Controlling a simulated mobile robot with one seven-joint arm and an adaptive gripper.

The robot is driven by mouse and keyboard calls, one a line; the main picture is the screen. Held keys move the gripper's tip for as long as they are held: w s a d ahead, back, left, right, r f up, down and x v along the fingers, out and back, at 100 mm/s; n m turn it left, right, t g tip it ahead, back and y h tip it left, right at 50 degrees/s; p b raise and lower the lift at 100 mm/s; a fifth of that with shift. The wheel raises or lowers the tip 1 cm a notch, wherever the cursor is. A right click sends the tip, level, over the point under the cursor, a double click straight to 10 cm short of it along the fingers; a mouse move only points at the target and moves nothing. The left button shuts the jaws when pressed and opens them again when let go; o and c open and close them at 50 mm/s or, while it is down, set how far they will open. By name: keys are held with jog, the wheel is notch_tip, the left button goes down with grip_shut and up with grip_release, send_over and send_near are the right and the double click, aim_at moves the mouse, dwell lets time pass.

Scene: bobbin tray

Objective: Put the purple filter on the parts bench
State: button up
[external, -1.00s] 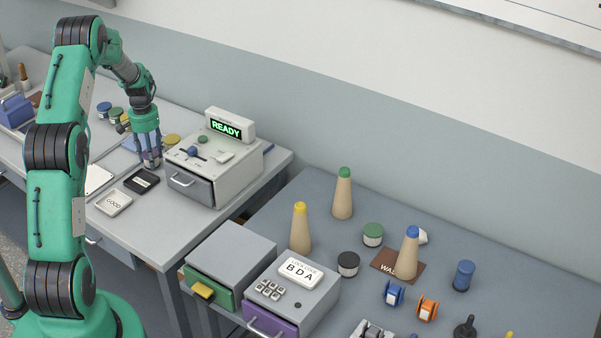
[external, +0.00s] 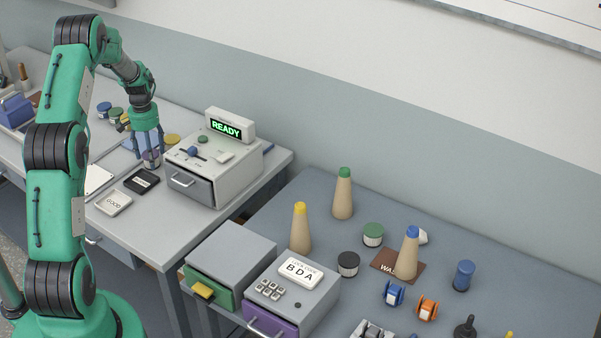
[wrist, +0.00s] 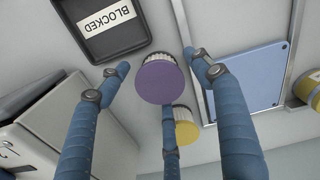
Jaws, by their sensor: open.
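The purple filter (external: 151,159), a short pale ribbed cylinder with a purple top, stands on the left grey bench (external: 152,216), close to the left side of the READY machine. In the wrist view its purple top (wrist: 160,82) lies between my fingers. My gripper (external: 147,152) is open above and around the filter, pointing down. In the wrist view the blue fingers of the gripper (wrist: 163,75) are spread, with gaps to the filter at left and right; contact at the third finger cannot be told. No label shows which bench is the parts bench.
The READY machine (external: 218,160) stands close right of my gripper. A black BLOCKED tray (external: 142,181) and a white GOOD tray (external: 114,203) lie in front. A yellow-topped filter (wrist: 187,127) and a blue plate (wrist: 250,76) are nearby. The right bench (external: 330,215) holds cones and drawer boxes.

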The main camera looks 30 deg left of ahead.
notch_tip(320, 180, up, 11)
jog(key=p, duration=0.1)
jog(key=shift+r, duration=0.2)
dwell(0.8)
jog(key=s+d+r+m+t, duration=0.1)
jog(key=s+d+r, duration=0.3)
jog(key=d+r, duration=0.9)
jog(key=s+d+r+m+t, duration=0.1)
jog(key=s+d+r, duration=0.4)
jog(key=d+r, duration=0.75)
jog(key=s+d+r+m+t, duration=0.1)
jog(key=s+d+r, duration=0.2)
jog(key=s+d, duration=0.3)
jog(key=s+d+r+t, duration=0.1)
jog(key=s+d+r, duration=0.2)
jog(key=s+d, duration=0.35)
jog(key=s+d+f, duration=0.1)
jog(key=s+d, duration=0.2)
jog(key=s, duration=0.4)
jog(key=s+d+m+t, duration=0.1)
jog(key=s+d, duration=0.3)
jog(key=s, duration=0.4)
jog(key=shift+d+f+m+t, duration=0.25)
jog(key=shift+f+m+t, duration=0.05)
jog(key=shift+f, duration=0.05)
